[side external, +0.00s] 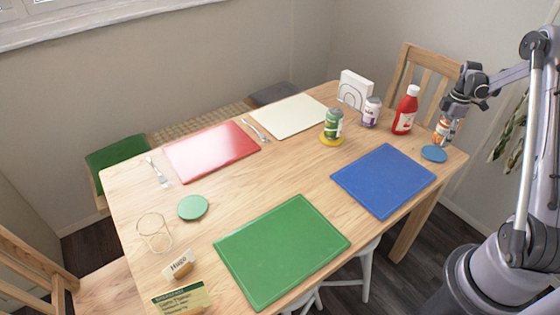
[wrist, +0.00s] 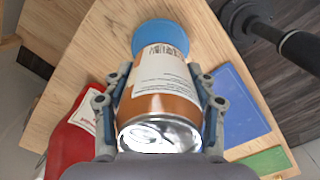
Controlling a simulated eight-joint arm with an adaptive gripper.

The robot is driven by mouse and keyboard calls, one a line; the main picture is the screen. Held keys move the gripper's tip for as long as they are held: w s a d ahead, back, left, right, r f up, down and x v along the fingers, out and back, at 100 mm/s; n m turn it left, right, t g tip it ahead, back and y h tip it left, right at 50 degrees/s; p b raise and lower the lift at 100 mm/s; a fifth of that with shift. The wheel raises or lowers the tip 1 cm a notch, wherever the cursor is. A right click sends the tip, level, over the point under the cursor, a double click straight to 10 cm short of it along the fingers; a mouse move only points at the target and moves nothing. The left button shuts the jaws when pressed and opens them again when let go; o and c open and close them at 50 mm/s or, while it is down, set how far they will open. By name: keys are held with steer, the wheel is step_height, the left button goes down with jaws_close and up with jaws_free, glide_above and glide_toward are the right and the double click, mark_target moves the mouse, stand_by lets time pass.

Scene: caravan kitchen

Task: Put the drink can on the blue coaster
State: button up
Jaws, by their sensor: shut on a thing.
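The drink can (side external: 441,131), orange with a white label, is in my gripper (side external: 449,115) at the table's right end. In the wrist view the can (wrist: 160,82) lies between both fingers (wrist: 160,108), its silver top towards the camera. The blue coaster (side external: 434,154) lies on the table just below the can in the side view. In the wrist view the coaster (wrist: 160,34) shows past the can's far end, partly covered by it. I cannot tell whether the can touches the coaster.
A red bottle (side external: 405,112) stands left of the can, with a purple-white can (side external: 371,112) beyond. A green can (side external: 333,123) stands on a yellow coaster (side external: 330,142). A blue placemat (side external: 384,181) lies near the coaster. A white napkin holder (side external: 355,89) stands at the back.

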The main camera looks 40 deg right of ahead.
mark_target(439, 143)
steer(key=shift+f, duration=2)
steer(key=o, duration=1.4)
steer(key=shift+f, duration=0.15)
